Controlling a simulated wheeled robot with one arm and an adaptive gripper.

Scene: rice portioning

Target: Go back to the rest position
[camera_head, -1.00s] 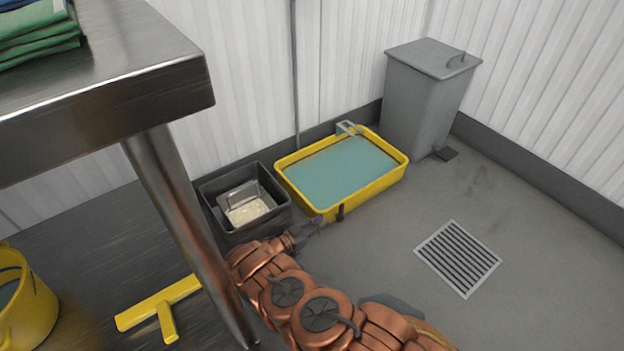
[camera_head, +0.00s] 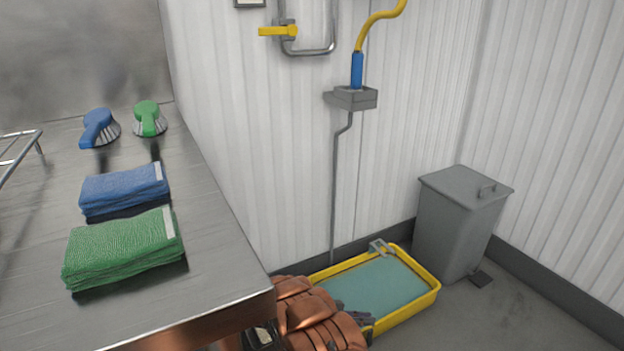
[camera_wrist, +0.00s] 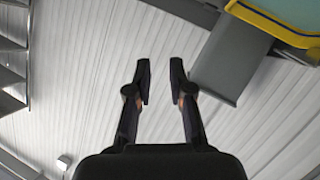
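My gripper (camera_wrist: 160,82) is empty in the wrist view, its two dark fingers apart with a gap between them. In the head view my copper-coloured arm rises at the bottom centre, beside the steel table's corner. The gripper's end shows there only as a small dark part in front of the yellow tub, too covered to read.
A steel table (camera_head: 215,262) on the left holds green cloths (camera_head: 122,250), blue cloths (camera_head: 123,188), a blue brush (camera_head: 98,128) and a green brush (camera_head: 149,119). A yellow tub of greenish liquid (camera_head: 408,318) and a grey lidded bin (camera_head: 453,230) stand by the wall.

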